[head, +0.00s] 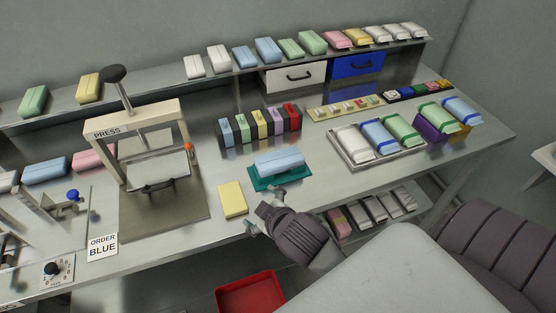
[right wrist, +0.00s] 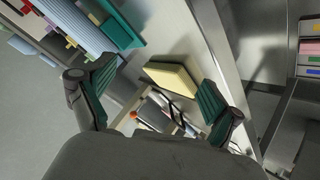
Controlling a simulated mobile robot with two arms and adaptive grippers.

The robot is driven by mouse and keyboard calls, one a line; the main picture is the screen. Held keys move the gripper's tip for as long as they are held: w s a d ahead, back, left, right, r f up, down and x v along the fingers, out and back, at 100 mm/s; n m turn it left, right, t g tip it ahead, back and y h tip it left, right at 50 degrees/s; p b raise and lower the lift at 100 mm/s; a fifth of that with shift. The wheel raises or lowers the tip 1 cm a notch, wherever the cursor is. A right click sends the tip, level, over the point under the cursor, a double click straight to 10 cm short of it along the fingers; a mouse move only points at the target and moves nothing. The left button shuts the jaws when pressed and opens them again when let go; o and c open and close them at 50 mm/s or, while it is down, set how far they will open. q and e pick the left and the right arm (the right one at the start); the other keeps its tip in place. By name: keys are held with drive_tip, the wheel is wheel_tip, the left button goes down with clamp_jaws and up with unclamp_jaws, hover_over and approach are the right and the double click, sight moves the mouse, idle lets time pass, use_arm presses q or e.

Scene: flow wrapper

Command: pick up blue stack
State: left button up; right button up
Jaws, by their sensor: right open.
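A light blue stack (head: 279,161) lies on a teal mat (head: 262,183) in the middle of the table; in the right wrist view the blue stack (right wrist: 75,25) and teal mat (right wrist: 122,32) are at the upper left. My right gripper (head: 262,209) is open and empty, in front of the mat and just right of a yellow stack (head: 232,199). In the right wrist view the yellow stack (right wrist: 172,80) shows between the spread fingers (right wrist: 157,95), apart from them. A sign (head: 102,246) reads "ORDER BLUE". My left gripper is not in view.
A press (head: 150,125) stands left of the mat. Behind the mat is a rack (head: 260,125) of coloured packs. A tray (head: 385,158) of wrapped stacks is to the right. More stacks, some blue (head: 268,50), line the back shelf. A red bin (head: 250,292) is below the front edge.

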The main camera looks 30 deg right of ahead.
drive_tip(key=w+a+r+n+t+y, duration=0.35)
drive_tip(key=w+r+n, duration=0.25)
drive_tip(key=r, duration=0.3)
drive_tip(key=w+a+r+n+t+y, duration=0.3)
drive_tip(key=w+a+r+n+t, duration=0.15)
drive_tip(key=r, duration=0.45)
drive_tip(key=a+r+n+g+y, duration=0.2)
drive_tip(key=a+r+n+y, duration=0.4)
drive_tip(key=n+y, duration=0.45)
drive_tip(key=n+g+h+p, duration=0.2)
drive_tip(key=n+g+h, duration=1.45)
drive_tip(key=n, duration=0.85)
hover_over(279, 157)
wheel_tip(279, 157, down, 17)
drive_tip(key=shift+f, duration=0.15)
wheel_tip(279, 157, down, 5)
drive_tip(key=shift+s+r+p, duration=0.15)
drive_tip(key=shift+p, duration=0.6)
drive_tip(key=shift+f, duration=0.55)
drive_tip(key=c, duration=1)
